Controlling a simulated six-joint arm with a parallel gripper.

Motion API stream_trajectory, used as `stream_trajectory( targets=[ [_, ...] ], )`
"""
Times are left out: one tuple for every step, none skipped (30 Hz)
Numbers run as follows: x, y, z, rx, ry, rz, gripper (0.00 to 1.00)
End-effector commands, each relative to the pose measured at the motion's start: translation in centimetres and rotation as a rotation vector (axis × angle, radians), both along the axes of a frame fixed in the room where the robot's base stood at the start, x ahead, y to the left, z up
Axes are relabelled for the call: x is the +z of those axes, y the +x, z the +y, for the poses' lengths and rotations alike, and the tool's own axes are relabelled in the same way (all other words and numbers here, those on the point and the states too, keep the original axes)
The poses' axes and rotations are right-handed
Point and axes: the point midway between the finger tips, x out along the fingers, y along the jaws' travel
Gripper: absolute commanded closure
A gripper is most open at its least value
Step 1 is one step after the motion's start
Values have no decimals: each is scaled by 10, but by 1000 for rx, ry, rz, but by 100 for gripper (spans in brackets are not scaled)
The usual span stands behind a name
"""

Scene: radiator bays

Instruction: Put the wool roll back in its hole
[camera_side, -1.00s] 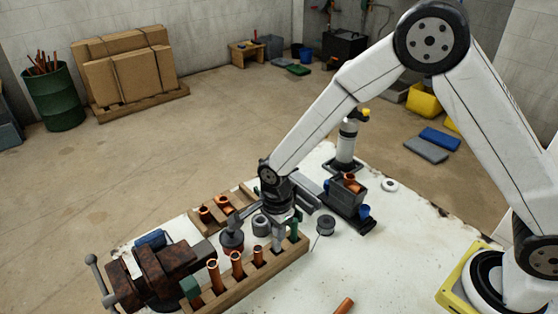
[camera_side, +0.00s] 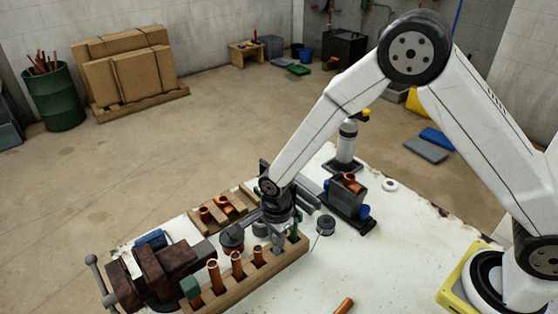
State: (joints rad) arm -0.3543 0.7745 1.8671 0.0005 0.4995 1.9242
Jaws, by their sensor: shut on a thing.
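The wooden rack (camera_side: 222,296) runs along the front of the white table, with several copper pipes (camera_side: 213,275) standing in its holes. My gripper (camera_side: 277,233) is low over the right part of the rack, between the rightmost pipe (camera_side: 258,256) and a green piece (camera_side: 292,232) at its end. It points down and is shut on a small grey piece (camera_side: 278,243), which looks like the wool roll. The piece is upright at the rack's top. I cannot tell how deep it sits, as its lower end and the hole are hidden.
A rusty vise (camera_side: 155,275) stands left of the rack. Behind the rack are a dark round pot (camera_side: 232,236) and a wooden tray (camera_side: 198,222) with copper fittings. A wire spool (camera_side: 325,225) and a dark caddy (camera_side: 346,203) stand to the right. The table's front right is mostly clear.

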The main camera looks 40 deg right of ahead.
Motion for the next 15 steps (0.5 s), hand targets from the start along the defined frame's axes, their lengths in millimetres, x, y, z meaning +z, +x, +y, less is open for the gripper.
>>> stream_trajectory(
  targets=[
    [0,0,0,0,0,0,100],
    [0,0,0,0,0,0,100],
    [0,0,0,0,0,0,100],
    [0,0,0,0,0,0,100],
    [0,0,0,0,0,0,100],
    [0,0,0,0,0,0,100],
    [0,0,0,0,0,0,100],
    [0,0,0,0,0,0,100],
    [0,0,0,0,0,0,100],
    [0,0,0,0,0,0,100],
    [-1,0,0,0,0,0,100],
    [-2,0,0,0,0,1,100],
    [-3,0,0,0,0,1,100],
    [-4,0,0,0,0,1,100],
    [-5,0,0,0,0,1,100]
  ],
)
